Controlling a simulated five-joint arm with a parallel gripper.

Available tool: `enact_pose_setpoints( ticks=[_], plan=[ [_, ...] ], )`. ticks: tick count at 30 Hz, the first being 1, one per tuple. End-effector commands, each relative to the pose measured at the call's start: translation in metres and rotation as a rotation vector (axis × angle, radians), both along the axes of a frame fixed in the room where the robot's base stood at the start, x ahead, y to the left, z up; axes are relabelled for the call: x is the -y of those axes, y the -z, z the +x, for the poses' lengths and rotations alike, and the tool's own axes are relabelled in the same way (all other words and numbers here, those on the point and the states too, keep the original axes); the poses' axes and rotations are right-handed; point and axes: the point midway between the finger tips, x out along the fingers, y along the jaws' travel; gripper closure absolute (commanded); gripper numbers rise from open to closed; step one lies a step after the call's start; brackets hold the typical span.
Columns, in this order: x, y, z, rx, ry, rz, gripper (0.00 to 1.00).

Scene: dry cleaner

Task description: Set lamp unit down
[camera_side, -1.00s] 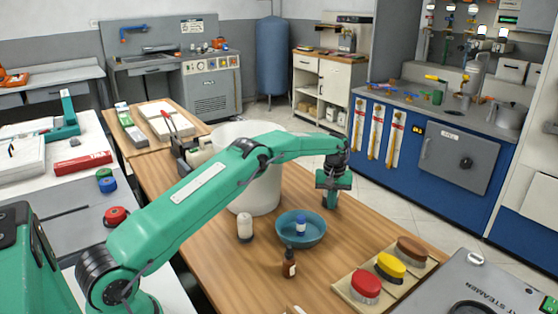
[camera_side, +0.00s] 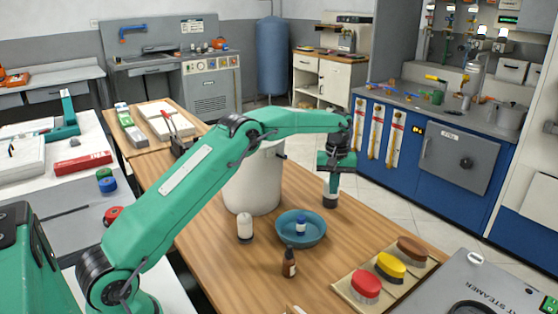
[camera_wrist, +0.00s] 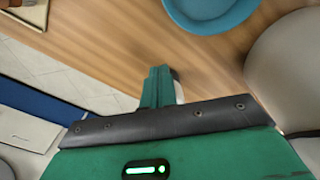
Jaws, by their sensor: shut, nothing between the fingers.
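A small pale cylinder with a dark base, which looks like the lamp unit (camera_side: 331,199), stands upright on the wooden table (camera_side: 215,262), near its right edge. My gripper (camera_side: 334,178) is directly above it, pointing down and shut with nothing held. I cannot tell whether the fingertips touch its top. In the wrist view my gripper's fingers (camera_wrist: 158,88) are together, and a sliver of the white unit (camera_wrist: 179,92) shows beside them. The rest of the unit is hidden behind the fingers there.
A blue bowl (camera_side: 316,232) with a small bottle stands left of the unit. A big white bucket (camera_side: 252,190) stands behind the bowl. A white cylinder (camera_side: 245,227), brown bottle (camera_side: 289,263) and brush tray (camera_side: 350,293) are nearer. Table right of the bowl is bare.

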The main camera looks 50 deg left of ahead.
Motion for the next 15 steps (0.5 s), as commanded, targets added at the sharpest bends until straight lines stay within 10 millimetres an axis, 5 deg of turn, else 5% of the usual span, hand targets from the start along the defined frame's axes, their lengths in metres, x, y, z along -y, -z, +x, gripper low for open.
enact_pose_setpoints(
  ticks=[15],
  plan=[
    [0.000,-0.021,0.000,0.000,0.000,0.000,1.00]
  ],
)
